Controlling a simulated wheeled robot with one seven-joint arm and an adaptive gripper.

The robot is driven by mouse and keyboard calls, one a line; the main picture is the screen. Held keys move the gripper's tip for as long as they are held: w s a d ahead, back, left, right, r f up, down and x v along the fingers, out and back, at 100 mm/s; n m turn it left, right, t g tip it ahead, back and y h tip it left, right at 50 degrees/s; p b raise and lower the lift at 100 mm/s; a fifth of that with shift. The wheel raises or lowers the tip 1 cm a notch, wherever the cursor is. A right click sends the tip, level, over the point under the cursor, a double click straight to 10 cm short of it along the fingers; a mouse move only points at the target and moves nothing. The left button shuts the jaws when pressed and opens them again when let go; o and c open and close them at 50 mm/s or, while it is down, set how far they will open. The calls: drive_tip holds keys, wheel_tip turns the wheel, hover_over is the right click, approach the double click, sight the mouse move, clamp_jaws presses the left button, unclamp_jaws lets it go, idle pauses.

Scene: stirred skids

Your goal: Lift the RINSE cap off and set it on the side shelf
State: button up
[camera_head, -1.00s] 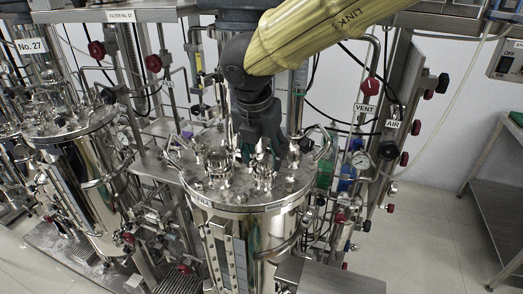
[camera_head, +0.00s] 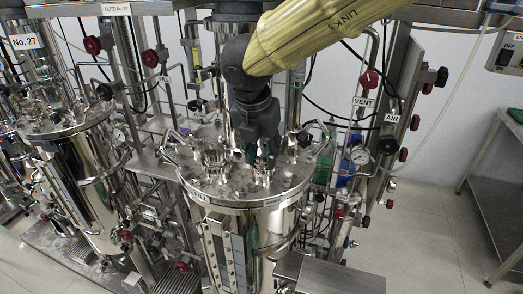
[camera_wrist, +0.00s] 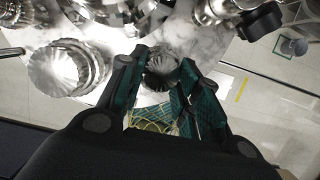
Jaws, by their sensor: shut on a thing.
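My gripper (camera_head: 262,157) points down over the lid (camera_head: 228,190) of the central steel vessel in the head view. In the wrist view its teal-padded fingers (camera_wrist: 160,80) are closed around a small ridged metal cap (camera_wrist: 161,66), which I take as the RINSE cap. No RINSE lettering is legible. In the head view the fingers mostly hide the cap, and I cannot tell whether it is seated or raised. A flat steel surface (camera_head: 340,276) stands at the front right of the vessel; I cannot tell if it is the side shelf.
Another ridged metal fitting (camera_wrist: 68,68) stands left of the fingers in the wrist view. Lid fittings and curved handles crowd around my gripper. Piping with VENT (camera_head: 364,102) and AIR (camera_head: 391,118) labels rises at right. A steel table (camera_head: 497,190) stands far right, past open floor.

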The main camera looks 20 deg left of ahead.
sight(261, 155)
drive_tip(key=shift+r+p, duration=0.55)
drive_tip(key=shift+r, duration=0.15)
idle(0.4)
drive_tip(key=shift+r+p, duration=2.3)
drive_tip(key=shift+r, duration=0.65)
drive_tip(key=shift+f, duration=0.1)
